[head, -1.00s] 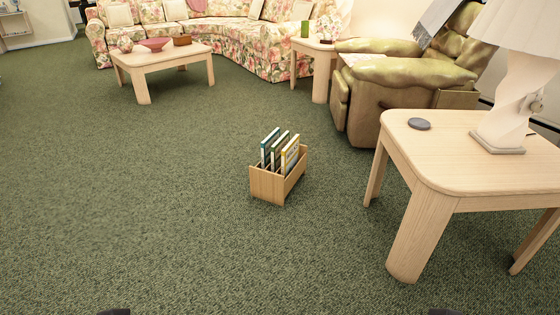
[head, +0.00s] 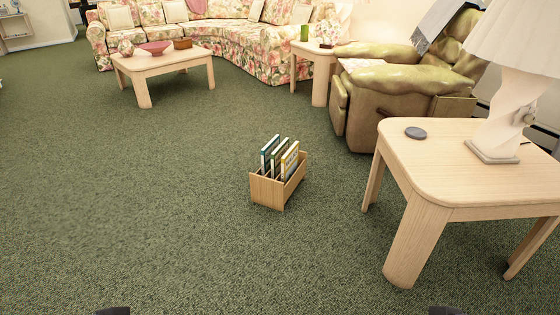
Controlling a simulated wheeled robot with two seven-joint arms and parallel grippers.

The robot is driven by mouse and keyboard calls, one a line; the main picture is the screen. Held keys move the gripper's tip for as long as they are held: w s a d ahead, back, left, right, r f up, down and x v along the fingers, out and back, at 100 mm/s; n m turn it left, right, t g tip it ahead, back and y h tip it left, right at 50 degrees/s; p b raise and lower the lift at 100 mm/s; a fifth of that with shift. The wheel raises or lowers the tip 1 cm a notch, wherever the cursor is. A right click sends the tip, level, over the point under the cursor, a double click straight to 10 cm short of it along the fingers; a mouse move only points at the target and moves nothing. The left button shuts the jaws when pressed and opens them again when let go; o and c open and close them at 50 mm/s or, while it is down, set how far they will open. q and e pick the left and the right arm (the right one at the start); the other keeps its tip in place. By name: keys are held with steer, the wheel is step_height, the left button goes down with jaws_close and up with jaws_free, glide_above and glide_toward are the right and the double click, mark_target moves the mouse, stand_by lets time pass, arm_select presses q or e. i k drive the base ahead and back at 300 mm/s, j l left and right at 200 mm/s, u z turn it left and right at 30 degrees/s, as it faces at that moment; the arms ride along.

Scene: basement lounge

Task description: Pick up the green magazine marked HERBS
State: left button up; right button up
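A wooden magazine rack (head: 267,192) stands on the green carpet near the middle of the head view. Dark tips at the bottom edge, left (head: 113,311) and right (head: 446,311), appear to be parts of my arms. Whether my grippers are open or shut does not show.
A wooden side table (head: 440,180) with a lamp (head: 500,110) and dark disc (head: 415,133) stands right of the rack. A green recliner (head: 400,100) is behind. A coffee table (head: 160,65) stands far left. Carpet before and left of the rack is clear.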

mark_target(275, 156)
steer(key=i+j+u, duration=0.1)
steer(key=i+j, duration=0.15)
steer(key=i, duration=0.75)
steer(key=i+j, duration=0.2)
steer(key=i, duration=0.75)
steer(key=i+j+u, duration=0.15)
steer(key=i, duration=0.85)
